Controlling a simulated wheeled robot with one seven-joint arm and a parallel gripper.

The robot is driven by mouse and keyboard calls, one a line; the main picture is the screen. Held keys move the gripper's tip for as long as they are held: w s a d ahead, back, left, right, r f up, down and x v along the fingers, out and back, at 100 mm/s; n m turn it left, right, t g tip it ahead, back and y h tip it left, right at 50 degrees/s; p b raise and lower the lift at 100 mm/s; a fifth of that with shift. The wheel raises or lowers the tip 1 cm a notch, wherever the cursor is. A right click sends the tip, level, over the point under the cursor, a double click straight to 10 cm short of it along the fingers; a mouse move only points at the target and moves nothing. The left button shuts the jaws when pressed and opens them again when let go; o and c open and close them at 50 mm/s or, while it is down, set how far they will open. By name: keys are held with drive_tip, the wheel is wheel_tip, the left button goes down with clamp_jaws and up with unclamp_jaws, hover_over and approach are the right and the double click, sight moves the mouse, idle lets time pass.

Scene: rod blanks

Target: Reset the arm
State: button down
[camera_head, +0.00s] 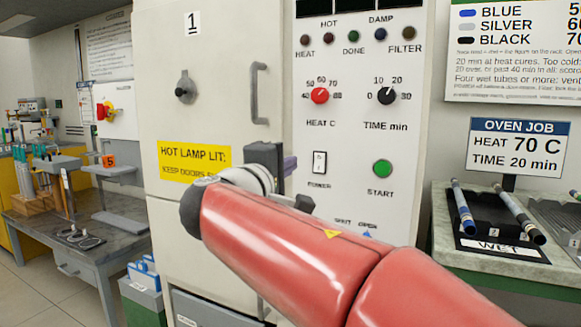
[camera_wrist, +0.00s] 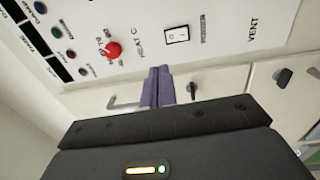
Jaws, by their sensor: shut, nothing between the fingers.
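My red arm reaches across the head view from the lower right, with my gripper (camera_head: 289,165) in front of the oven, near the edge between door and control panel. The purple-grey fingers (camera_wrist: 157,86) are together and empty in the wrist view, pointing toward the oven front. In the head view my wrist mostly hides them, and whether they touch the oven is unclear. The red heat knob (camera_head: 320,95) and black time knob (camera_head: 386,95) are above the gripper. The power switch (camera_head: 320,162) is just right of it, and the green start button (camera_head: 383,168) is farther right.
The oven door (camera_head: 223,100) is closed, with a grey handle (camera_head: 259,94) standing out. A job sign (camera_head: 517,148) reads 70 C and 20 min. Rods lie on a black WET tray (camera_head: 503,251) at right. A workbench (camera_head: 87,235) stands at left.

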drive_tip(key=s+d+f+m+g, duration=0.35)
drive_tip(key=d+f, duration=0.35)
drive_tip(key=d, duration=0.3)
drive_tip(key=s+d+f+m+g, duration=0.2)
drive_tip(key=s+d+f+g, duration=0.2)
drive_tip(key=d+f, duration=0.45)
drive_tip(key=s+d+f+m+g+y, duration=0.1)
drive_tip(key=s+f+m+g+y, duration=0.1)
drive_tip(key=s+f, duration=0.6)
drive_tip(key=s+d+f+m+g+y, duration=0.2)
drive_tip(key=s+f+m+y, duration=0.2)
drive_tip(key=s+f+m, duration=0.2)
drive_tip(key=s+f, duration=0.2)
drive_tip(key=s, duration=0.2)
drive_tip(key=shift+s, duration=0.25)
drive_tip(key=shift+f+m, duration=0.1)
drive_tip(key=shift+m, duration=0.15)
